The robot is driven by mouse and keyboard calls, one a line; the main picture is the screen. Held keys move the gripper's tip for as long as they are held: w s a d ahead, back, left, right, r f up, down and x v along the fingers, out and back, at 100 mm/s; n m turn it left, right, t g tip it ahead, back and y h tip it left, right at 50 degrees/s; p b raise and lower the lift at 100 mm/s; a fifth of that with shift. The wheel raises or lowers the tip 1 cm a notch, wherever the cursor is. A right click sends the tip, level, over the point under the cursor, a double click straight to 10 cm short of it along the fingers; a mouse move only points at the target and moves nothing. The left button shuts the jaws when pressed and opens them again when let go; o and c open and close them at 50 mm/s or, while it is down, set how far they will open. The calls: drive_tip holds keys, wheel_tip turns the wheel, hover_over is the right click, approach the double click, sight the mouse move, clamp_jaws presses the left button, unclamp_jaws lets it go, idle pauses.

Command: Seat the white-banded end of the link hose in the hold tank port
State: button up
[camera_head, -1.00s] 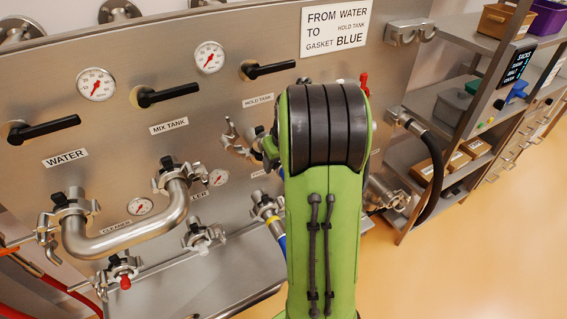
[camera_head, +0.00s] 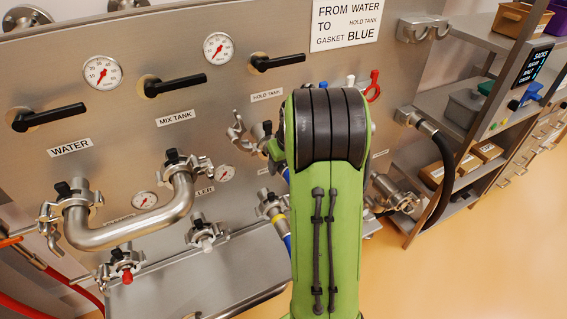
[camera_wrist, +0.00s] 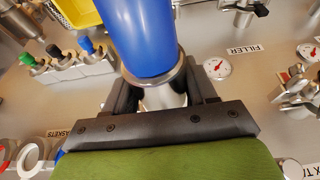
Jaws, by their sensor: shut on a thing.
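The link hose is blue; it shows large in the wrist view (camera_wrist: 140,38) with a metal collar at its end. My gripper (camera_wrist: 162,92) is shut around the hose's metal end below that collar. The white band cannot be made out. In the head view my arm hides the gripper. There, a blue hose length (camera_head: 287,240) hangs from a yellow-banded end (camera_head: 278,218) at a lower panel fitting. The hold tank port (camera_head: 258,131), below the HOLD TANK label (camera_head: 266,95), is partly hidden by my arm, with an open clamp (camera_head: 237,132) beside it.
A bent steel pipe (camera_head: 130,238) joins two panel ports at left. A black hose (camera_head: 445,170) hangs at right, near shelves (camera_head: 475,185) with boxes. Floor at right is clear.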

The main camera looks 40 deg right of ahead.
drive_tip(key=shift+f+b, duration=0.25)
drive_tip(key=shift+b, duration=0.1)
idle(0.3)
drive_tip(key=o, duration=1.4)
drive_tip(key=shift+o, duration=0.3)
drive_tip(key=shift+s+f, duration=0.1)
drive_tip(key=shift+f, duration=0.1)
drive_tip(key=p+v, duration=0.2)
drive_tip(key=v, duration=1.4)
drive_tip(key=shift+p, duration=0.4)
